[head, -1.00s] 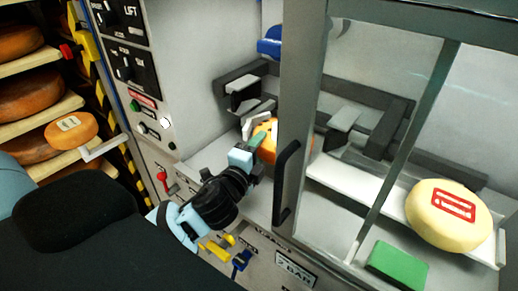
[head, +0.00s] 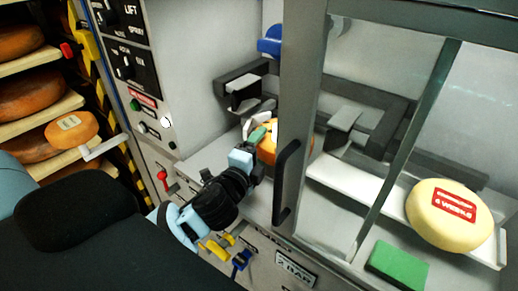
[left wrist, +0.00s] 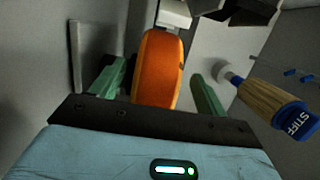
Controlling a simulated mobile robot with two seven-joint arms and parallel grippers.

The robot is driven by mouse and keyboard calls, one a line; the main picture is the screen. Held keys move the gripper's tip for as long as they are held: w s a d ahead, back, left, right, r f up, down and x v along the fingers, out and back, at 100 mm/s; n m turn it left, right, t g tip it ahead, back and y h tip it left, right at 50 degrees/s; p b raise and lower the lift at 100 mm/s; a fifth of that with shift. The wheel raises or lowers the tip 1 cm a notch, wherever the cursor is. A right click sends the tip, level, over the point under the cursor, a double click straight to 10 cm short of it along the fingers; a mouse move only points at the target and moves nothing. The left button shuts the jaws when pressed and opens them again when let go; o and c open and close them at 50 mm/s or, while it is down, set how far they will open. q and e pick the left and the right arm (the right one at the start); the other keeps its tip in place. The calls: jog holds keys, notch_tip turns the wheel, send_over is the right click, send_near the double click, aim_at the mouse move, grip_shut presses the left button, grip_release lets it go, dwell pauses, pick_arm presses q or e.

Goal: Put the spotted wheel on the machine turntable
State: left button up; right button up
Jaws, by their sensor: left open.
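An orange wheel (head: 268,150), likely the spotted one, stands inside the machine, partly hidden by my left gripper and the grey door post. In the left wrist view the orange wheel (left wrist: 157,70) is upright on its edge between my fingers, with a small dark mark on its side. My left gripper (head: 258,136) is open around it; in the wrist view a gap shows at the right finger. A pale metal block touches or overlaps the wheel's top in that view. I cannot make out which part is the turntable. My right gripper is not in view.
A pale yellow wheel (head: 449,214) with a red label sits on a white ledge (head: 360,189) at right, near a green block (head: 397,264). A door handle (head: 286,182) is close to my left gripper. A wooden-handled "STIFF" tool (left wrist: 275,105) lies right of the fingers. Shelves with wheels are left.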

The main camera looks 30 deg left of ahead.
pick_arm(q)
jog(key=s, duration=0.4)
jog(key=s+b, duration=0.1)
jog(key=s, duration=0.1)
jog(key=shift+s+d+f, duration=0.2)
jog(key=shift+d, duration=0.2)
jog(key=shift+s+r, duration=0.2)
jog(key=shift+s, duration=0.5)
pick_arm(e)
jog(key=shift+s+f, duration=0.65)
pick_arm(q)
jog(key=shift+d, duration=0.1)
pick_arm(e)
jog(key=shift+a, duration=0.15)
